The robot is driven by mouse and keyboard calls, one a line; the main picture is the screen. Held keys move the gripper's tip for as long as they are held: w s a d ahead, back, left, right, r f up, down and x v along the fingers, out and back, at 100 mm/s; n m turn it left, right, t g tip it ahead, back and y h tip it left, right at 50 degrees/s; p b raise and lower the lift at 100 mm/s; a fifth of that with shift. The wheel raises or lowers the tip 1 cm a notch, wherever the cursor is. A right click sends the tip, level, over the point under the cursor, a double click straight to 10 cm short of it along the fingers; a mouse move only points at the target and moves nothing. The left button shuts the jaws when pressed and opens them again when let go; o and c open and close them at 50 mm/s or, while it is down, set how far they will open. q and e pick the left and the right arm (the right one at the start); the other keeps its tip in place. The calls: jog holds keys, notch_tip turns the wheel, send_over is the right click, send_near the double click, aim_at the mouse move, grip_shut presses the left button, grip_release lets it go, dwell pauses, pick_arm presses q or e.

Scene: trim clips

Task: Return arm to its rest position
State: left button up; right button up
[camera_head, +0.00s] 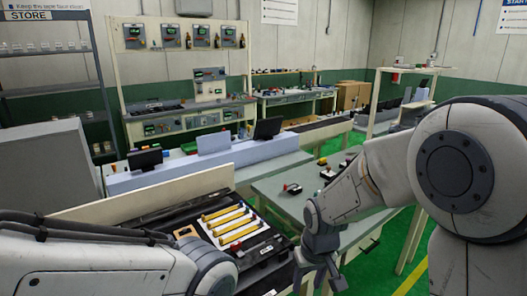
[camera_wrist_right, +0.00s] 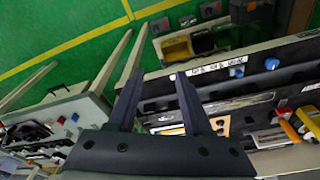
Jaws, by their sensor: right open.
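My right gripper (camera_head: 318,284) hangs open and empty in the lower middle of the head view, pointing down. It is right of the black tray, near the tray's right corner. In the right wrist view its two dark fingers (camera_wrist_right: 158,85) stand apart with nothing between them. My right arm comes in from the right edge. Several yellow strips (camera_head: 228,222) lie side by side on a white panel in the black tray (camera_head: 178,222). My left arm crosses the lower left of the head view, and its gripper is not seen.
A grey-green table (camera_head: 285,203) with small red and dark parts (camera_head: 292,188) stands behind my right gripper. A long light partition (camera_head: 140,200) runs behind the tray. Green floor (camera_head: 345,140) shows beyond. Shelves and a pegboard bench (camera_head: 185,120) stand farther back.

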jog(key=s+d+m, duration=0.2)
jog(key=s+d, duration=0.6)
jog(key=d, duration=0.1)
jog(key=s+a+r+n+g, duration=0.1)
jog(key=s+a+r+n, duration=0.1)
jog(key=s+a, duration=0.4)
jog(key=s+a+r+n, duration=0.3)
jog(key=s+a+n, duration=0.1)
jog(key=s+a, duration=0.3)
jog(key=shift+a+r+n+g+y, duration=0.3)
jog(key=shift+a+r+n+g, duration=0.1)
jog(key=shift+a, duration=0.2)
jog(key=shift+d, duration=0.1)
